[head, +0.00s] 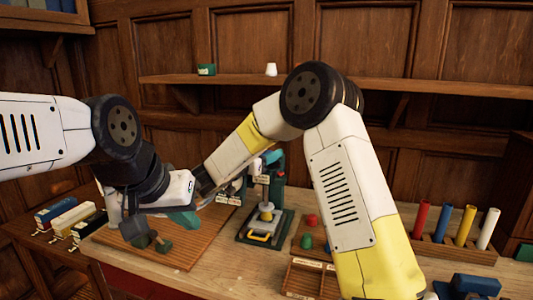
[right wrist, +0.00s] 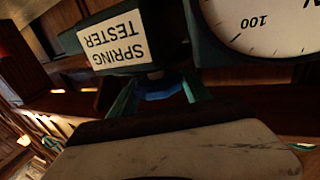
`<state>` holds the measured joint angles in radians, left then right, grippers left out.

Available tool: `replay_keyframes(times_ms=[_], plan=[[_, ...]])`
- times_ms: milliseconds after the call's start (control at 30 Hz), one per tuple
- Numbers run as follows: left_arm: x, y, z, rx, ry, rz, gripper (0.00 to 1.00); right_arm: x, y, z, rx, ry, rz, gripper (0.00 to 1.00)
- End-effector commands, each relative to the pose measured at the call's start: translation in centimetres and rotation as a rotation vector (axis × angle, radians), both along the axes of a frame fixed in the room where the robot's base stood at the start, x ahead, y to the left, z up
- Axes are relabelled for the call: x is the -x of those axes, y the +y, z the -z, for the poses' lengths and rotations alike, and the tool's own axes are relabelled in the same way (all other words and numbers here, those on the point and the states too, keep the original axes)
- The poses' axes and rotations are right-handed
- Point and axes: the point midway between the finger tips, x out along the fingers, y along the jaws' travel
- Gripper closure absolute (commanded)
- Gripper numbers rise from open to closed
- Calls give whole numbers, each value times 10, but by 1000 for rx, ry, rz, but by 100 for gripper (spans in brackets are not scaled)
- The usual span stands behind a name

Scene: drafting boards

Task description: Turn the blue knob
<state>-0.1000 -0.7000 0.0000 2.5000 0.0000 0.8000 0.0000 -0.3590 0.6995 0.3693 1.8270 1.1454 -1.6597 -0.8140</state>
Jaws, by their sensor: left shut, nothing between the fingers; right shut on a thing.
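The spring tester (head: 279,175) is a dark green stand with a pale label, on the bench in the head view. In the right wrist view, its head carries a "SPRING TESTER" label (right wrist: 112,42) and a white dial (right wrist: 262,22). The blue knob (right wrist: 162,89) sits beside the label there. The green fingers of my right gripper (right wrist: 160,93) are closed on the knob, one on each side. In the head view my right arm reaches to the tester and its fingers are hard to make out. My left gripper (head: 184,220) is shut and empty above the wooden board.
A wooden board (head: 190,250) with small grey and green pieces lies under my left gripper. Coloured cylinders (head: 443,222) stand in a rack at right. Red and green knobs (head: 309,220) sit near the tester. Binders (head: 65,215) lie at left. A shelf (head: 400,87) runs behind.

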Motion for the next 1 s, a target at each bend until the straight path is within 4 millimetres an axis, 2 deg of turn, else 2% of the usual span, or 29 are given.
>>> replay_keyframes(times_ms=[200,500,1000], plan=[[0,0,0,0,0,0,100,0,0,3,-2,4,182,84],[0,0,0,0,0,0,100,1,-2,4,-2,7,358,84],[0,0,0,0,0,0,100,2,-3,5,0,9,435,84]])
